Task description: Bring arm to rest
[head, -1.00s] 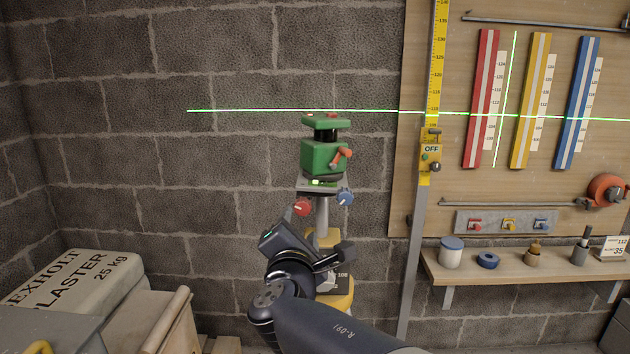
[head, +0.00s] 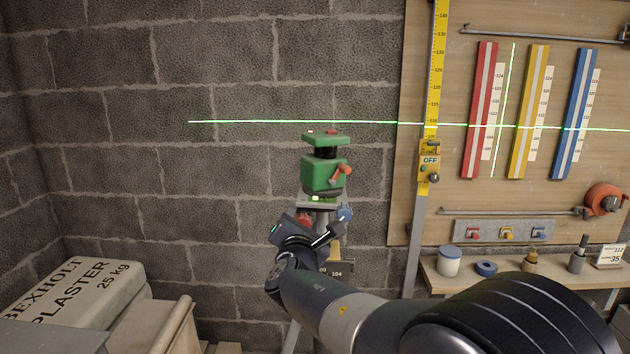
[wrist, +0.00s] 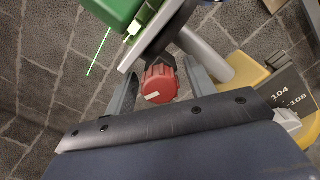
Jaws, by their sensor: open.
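My gripper (head: 318,226) is in front of the green laser level in the head view, just below its mounting plate. In the wrist view my gripper (wrist: 165,85) is open, with its two fingers on either side of a red knob (wrist: 160,84). I cannot tell whether they touch it. The red knob (head: 304,218) is mostly hidden by my wrist in the head view. The green laser level (head: 322,173) stands upright on its tripod, with an orange lever on its side. A blue knob (head: 345,212) sits to the right of the red one.
A board (head: 415,60) with red, yellow and blue strips hangs at the right. A plaster bag (head: 85,285) lies lower left. The wall space left of the tripod is clear.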

